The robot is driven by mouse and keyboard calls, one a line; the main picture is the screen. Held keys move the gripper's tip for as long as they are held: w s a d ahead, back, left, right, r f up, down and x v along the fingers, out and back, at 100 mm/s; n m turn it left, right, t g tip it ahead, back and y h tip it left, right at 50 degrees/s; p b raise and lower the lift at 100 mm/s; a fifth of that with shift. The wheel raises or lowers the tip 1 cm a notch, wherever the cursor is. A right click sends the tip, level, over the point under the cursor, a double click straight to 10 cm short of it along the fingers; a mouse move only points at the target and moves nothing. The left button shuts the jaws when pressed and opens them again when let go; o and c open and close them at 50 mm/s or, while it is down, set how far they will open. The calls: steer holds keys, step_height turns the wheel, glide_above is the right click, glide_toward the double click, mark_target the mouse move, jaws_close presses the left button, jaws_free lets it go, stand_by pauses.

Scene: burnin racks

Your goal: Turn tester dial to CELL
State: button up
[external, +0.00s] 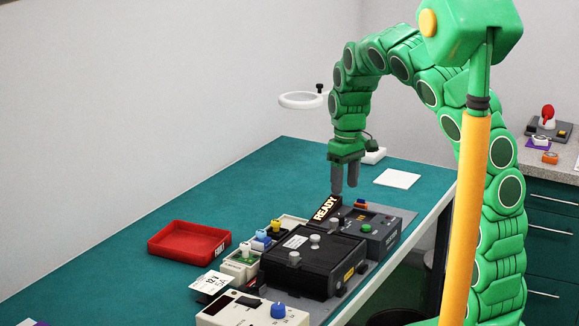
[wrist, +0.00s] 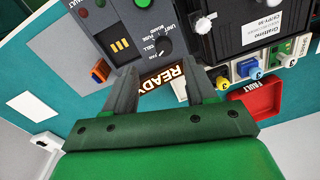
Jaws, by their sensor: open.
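The dark grey tester (wrist: 112,22) shows at the top of the wrist view, with a round black dial (wrist: 164,45) on its face. CELL and other small labels are printed around the dial; I cannot tell which one it points to. In the external view the tester (external: 384,222) sits at the bench's right edge. My gripper (external: 345,184) points down above the tester's far end, open and empty. In the wrist view my gripper (wrist: 157,70) has its fingers apart, with the dial just beyond the tips, not touched.
A READY sign (external: 325,209) stands close by the fingers. A black box (external: 310,262) adjoins the tester. A red tray (external: 188,243) lies left. A white box with a blue knob (external: 278,310) is in front. A ring magnifier (external: 302,99) hangs behind.

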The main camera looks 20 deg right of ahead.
mark_target(339, 215)
steer(key=shift+w+a+f, duration=0.15)
steer(key=shift+a+f, duration=0.35)
steer(key=shift+f, duration=3.8)
jaws_close()
